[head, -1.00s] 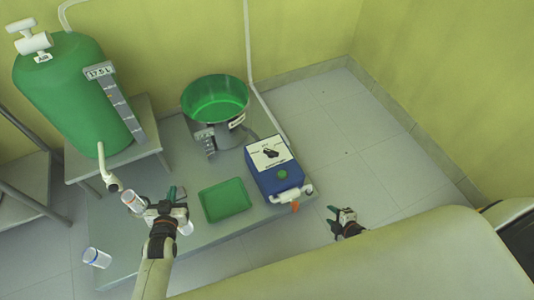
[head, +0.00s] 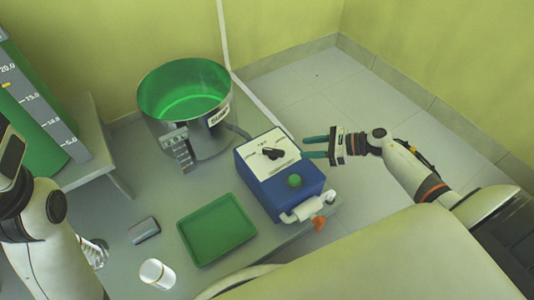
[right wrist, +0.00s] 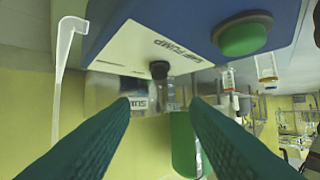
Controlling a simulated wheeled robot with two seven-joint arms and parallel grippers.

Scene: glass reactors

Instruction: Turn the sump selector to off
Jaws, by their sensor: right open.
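The sump pump box (head: 280,190) is blue with a white top panel, and stands on the grey platform in the head view. Its black selector knob (head: 272,153) sits on the panel; the position labels are too small to read. The knob also shows in the right wrist view (right wrist: 160,69), beyond and between my fingertips. A green button (head: 294,181) is on the box's front part. My right gripper (head: 304,147) is open and empty, just right of the box, its green fingers pointing left toward the knob without touching it.
A metal vessel with green liquid (head: 190,100), marked with a sump label, stands behind the box. A green tray (head: 216,230), a white-capped vial (head: 157,273) and a grey item (head: 144,230) lie in front. Floor right of the platform is clear.

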